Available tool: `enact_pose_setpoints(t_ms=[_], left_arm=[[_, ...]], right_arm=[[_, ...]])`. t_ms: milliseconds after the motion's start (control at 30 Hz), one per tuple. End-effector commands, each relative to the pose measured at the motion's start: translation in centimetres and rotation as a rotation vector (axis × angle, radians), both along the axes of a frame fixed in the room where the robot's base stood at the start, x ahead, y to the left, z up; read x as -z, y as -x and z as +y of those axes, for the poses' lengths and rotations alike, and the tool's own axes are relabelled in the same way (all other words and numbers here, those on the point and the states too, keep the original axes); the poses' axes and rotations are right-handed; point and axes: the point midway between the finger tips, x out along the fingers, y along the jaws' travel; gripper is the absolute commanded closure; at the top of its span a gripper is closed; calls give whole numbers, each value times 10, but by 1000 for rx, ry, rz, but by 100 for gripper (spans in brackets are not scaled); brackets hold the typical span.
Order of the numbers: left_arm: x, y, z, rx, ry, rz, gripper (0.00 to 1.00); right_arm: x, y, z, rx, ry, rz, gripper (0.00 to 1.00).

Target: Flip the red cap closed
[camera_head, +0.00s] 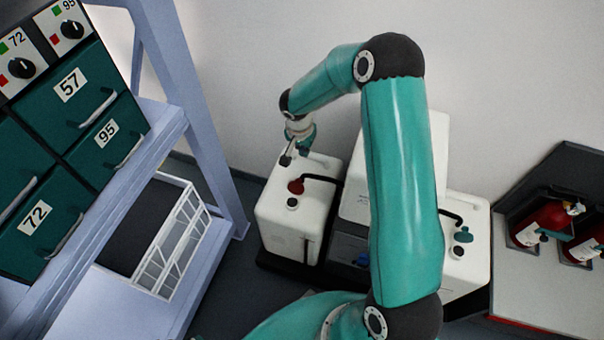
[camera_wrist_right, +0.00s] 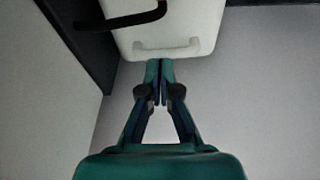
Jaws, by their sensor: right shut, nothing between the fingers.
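The red cap (camera_head: 296,187) sits on top of the left white tank (camera_head: 272,215), at the end of a black hose, just behind a small dark-topped opening (camera_head: 292,203). I cannot tell from this distance how far the cap is tilted. My right gripper (camera_head: 287,158) is above the far left part of that tank, beyond the red cap and apart from it. In the right wrist view the gripper (camera_wrist_right: 160,66) is shut and empty, its fingertips near the white tank's handle edge (camera_wrist_right: 167,48). The red cap does not show there. My left gripper is not in view.
A white printer body (camera_head: 400,180) stands right of the tank, and another white tank (camera_head: 465,262) with a teal cap (camera_head: 463,236) beyond it. A shelf frame (camera_head: 205,110) with green drawers is at left. Red extinguishers (camera_head: 545,222) are at right. The wall is close behind.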

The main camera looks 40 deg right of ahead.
Motion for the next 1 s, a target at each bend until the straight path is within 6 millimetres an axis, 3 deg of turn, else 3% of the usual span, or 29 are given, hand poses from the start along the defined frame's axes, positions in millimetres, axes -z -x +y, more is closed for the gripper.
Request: enact_pose_setpoints(t_ms=[267,733,800,1000], left_arm=[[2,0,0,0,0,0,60],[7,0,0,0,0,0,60],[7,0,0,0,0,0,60],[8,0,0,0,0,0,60]], right_arm=[[16,-1,-2,-1,-3,4,100],[104,-7,-20,0,-4,4,100],[97,-2,-6,-7,-3,2,100],[94,7,12,-3,-3,1,100]])
